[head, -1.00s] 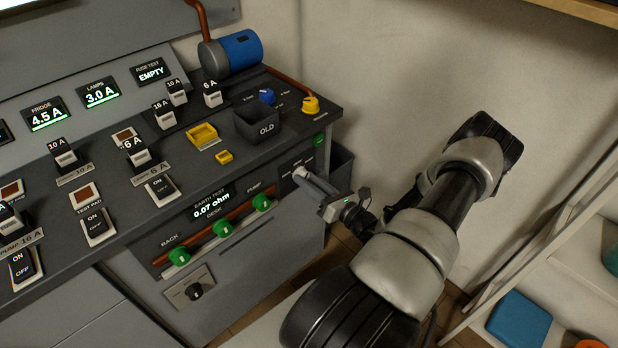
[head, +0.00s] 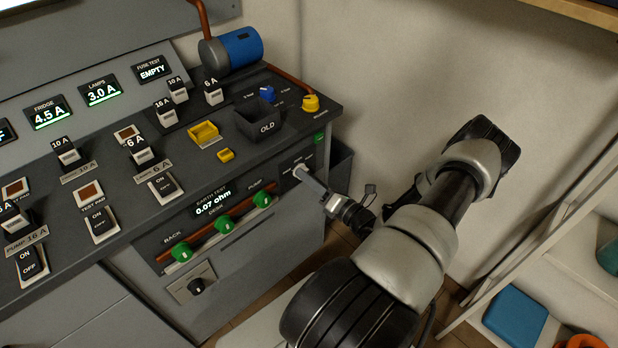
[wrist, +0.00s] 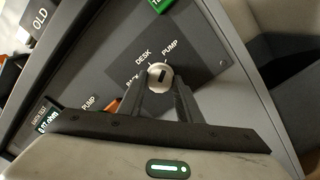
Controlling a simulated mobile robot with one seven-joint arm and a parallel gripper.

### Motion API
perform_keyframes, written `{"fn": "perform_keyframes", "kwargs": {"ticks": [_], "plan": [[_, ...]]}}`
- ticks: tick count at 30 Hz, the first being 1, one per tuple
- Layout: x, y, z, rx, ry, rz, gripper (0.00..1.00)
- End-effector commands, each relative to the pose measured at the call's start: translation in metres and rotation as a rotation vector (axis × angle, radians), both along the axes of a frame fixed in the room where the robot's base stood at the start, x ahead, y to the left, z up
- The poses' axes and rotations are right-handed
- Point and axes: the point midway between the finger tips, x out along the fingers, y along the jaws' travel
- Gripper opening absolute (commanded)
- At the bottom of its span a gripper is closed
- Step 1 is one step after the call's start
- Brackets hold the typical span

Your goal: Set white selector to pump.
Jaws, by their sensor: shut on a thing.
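The white selector (wrist: 158,74) is a small round pale knob with a dark mark, on a dark plate on the bench's front face. The labels DESK and PUMP show beside it in the wrist view; a third label at its left is partly hidden. My gripper (wrist: 161,90) is shut on the selector, one finger on each side. Which label the selector points to, I cannot tell.
Left of the selector is a copper bar with green knobs (head: 222,226) and an EARTH TEST display (head: 212,202) reading 0.07 ohm. A black selector (head: 196,286) sits below. An OLD bin (head: 259,121) stands above on the bench top. A dark bin (head: 342,168) stands beside the bench.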

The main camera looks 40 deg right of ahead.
Motion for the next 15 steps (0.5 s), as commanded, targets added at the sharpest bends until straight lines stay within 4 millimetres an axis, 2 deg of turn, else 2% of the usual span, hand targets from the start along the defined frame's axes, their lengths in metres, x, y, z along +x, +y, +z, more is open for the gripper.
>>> {"fn": "perform_keyframes", "kwargs": {"ticks": [7,8,9,11,15], "plan": [[-0.0007,0.0004,-0.0007,0.003,0.002,0.000,0.09],[-0.0007,0.0004,-0.0007,0.003,0.002,0.000,0.37],[-0.0006,0.0004,-0.0007,0.002,0.002,0.000,0.43],[-0.0005,0.0004,-0.0005,0.002,0.002,0.000,0.50],[-0.0003,0.0002,-0.0003,0.001,0.000,0.000,0.50]]}}
